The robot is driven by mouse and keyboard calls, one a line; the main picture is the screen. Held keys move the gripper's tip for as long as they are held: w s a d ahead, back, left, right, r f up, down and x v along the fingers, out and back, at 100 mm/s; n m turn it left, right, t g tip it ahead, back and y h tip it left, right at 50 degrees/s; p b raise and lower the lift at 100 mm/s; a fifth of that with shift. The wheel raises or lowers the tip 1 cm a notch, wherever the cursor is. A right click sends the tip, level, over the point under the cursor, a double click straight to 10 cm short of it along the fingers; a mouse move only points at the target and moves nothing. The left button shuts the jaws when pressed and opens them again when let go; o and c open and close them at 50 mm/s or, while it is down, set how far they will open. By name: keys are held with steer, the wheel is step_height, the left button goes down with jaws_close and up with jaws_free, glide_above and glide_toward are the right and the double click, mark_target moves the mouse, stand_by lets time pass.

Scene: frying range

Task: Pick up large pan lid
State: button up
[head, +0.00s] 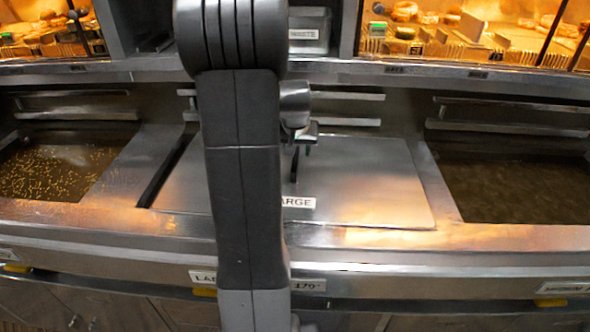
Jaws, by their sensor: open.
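The large pan lid (376,185) is a flat metal plate lying over the middle pan of the range. Its label (298,202) shows "ARGE", the rest hidden behind my arm. A dark upright piece, which may be its handle, stands near its middle by my gripper (308,142). My gripper is partly hidden behind my arm, over the back middle of the lid. It is open, and I cannot tell whether it touches the lid.
An open oil pan with bubbling bits (58,172) is at left, and a dark oil pan (515,188) is at right. Metal rails (510,130) run along the back wall. Lit food cabinets (470,30) stand above. The front ledge (420,262) carries labels.

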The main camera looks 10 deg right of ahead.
mark_target(295, 158)
steer(key=f, duration=0.3)
steer(key=shift+w+a+f+p, duration=0.25)
steer(key=shift+w+f+p, duration=0.05)
steer(key=shift+f+p, duration=0.05)
steer(key=shift+w+d+f, duration=0.1)
steer(key=shift+w+f, duration=0.2)
steer(key=shift+f, duration=0.35)
jaws_close()
steer(key=shift+r, duration=0.1)
